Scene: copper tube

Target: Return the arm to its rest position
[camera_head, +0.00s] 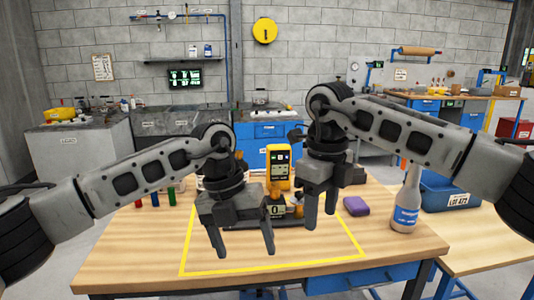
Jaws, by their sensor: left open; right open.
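My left gripper (245,245) hangs over the middle of the wooden table, inside the area marked by yellow tape (285,265). Its two fingers point down and stand apart, with nothing between them. My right gripper (321,212) hangs to the right of it, also over the table. Its fingers point down, apart and empty. Behind and between the grippers stands a yellow handheld meter (278,164) with a dark screen. A small device with a display (277,210) sits below it, partly hidden by my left gripper. No copper tube can be made out.
A bottle with a blue label (406,200) stands on the table's right side. A blue bin (446,190) is at the right. Small red, green and blue items (154,198) stand at the left. The table's front is clear.

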